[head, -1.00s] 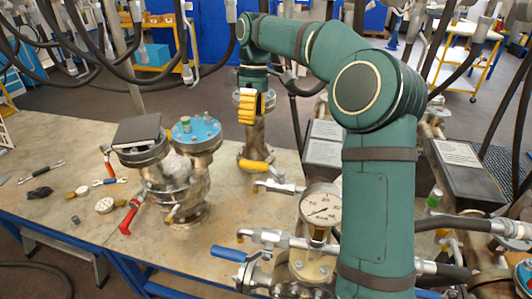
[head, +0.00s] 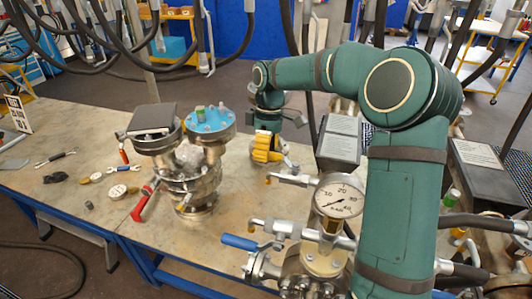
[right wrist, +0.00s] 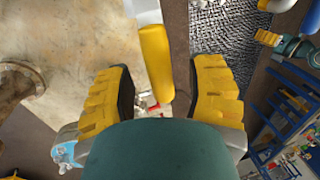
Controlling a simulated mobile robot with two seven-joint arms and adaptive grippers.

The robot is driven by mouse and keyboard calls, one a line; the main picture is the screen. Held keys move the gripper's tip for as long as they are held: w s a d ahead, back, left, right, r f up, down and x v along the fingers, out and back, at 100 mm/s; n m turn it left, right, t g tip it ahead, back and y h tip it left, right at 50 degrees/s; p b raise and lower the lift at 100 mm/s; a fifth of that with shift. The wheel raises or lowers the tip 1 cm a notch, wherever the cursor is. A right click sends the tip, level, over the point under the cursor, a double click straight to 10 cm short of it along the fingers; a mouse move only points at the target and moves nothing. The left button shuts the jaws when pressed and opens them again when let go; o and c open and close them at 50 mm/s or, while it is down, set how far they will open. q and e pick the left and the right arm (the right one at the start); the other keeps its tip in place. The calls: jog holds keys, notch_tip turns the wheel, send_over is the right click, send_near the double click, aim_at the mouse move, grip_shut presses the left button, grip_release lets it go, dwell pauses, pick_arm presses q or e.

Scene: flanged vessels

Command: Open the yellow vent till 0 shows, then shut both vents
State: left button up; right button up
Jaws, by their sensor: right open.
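The yellow vent lever (right wrist: 155,62) shows in the right wrist view between the two yellow fingers of my right gripper (right wrist: 165,90). The fingers are open and apart, with gaps to the lever on both sides. In the head view my right gripper (head: 268,147) hides most or all of that lever. A round white gauge (head: 338,200) stands at the front centre; its thin needle is too small to read surely. A blue lever (head: 239,242) sits on the pipework left of and below the gauge. My left gripper is not in view.
A flanged vessel (head: 188,180) with a blue top flange (head: 210,121) and a red handle (head: 143,205) stands on the bench (head: 60,120). Loose tools and small gauges lie at left. Dark sign boxes (head: 340,140) stand right of the gripper. Hoses hang overhead.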

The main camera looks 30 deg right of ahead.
jog(key=shift+f, duration=0.2)
grip_shut()
jog(key=shift+a, duration=0.1)
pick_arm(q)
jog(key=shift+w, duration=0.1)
pick_arm(e)
jog(key=shift+s, duration=0.1)
